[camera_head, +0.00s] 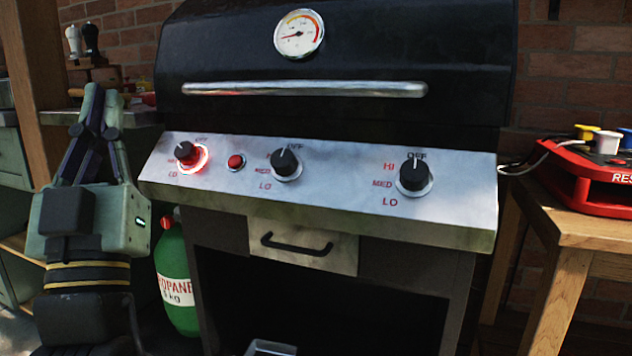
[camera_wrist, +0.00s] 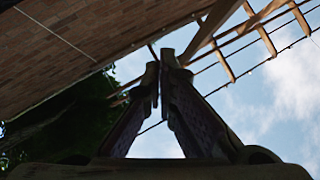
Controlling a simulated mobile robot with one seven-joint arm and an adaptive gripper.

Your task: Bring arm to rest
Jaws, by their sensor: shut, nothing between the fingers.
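My gripper (camera_head: 98,105) stands upright at the left in the head view, its fingers pointing up and closed together with nothing between them. In the wrist view the fingers (camera_wrist: 160,62) meet at their tips against sky, brick wall and wooden beams. The gripper is in front of and to the left of the black grill (camera_head: 345,60), apart from its control panel as far as the view shows. The left knob (camera_head: 184,152) is ringed by a red glow. The middle knob (camera_head: 286,163) and right knob (camera_head: 414,176) have no glow.
A green propane tank (camera_head: 175,275) stands below the panel, right of my gripper. A wooden table (camera_head: 580,233) at the right holds a red device (camera_head: 590,175) with coloured knobs. A shelf with two shakers (camera_head: 82,40) is behind my gripper. A drawer handle (camera_head: 297,245) sits under the panel.

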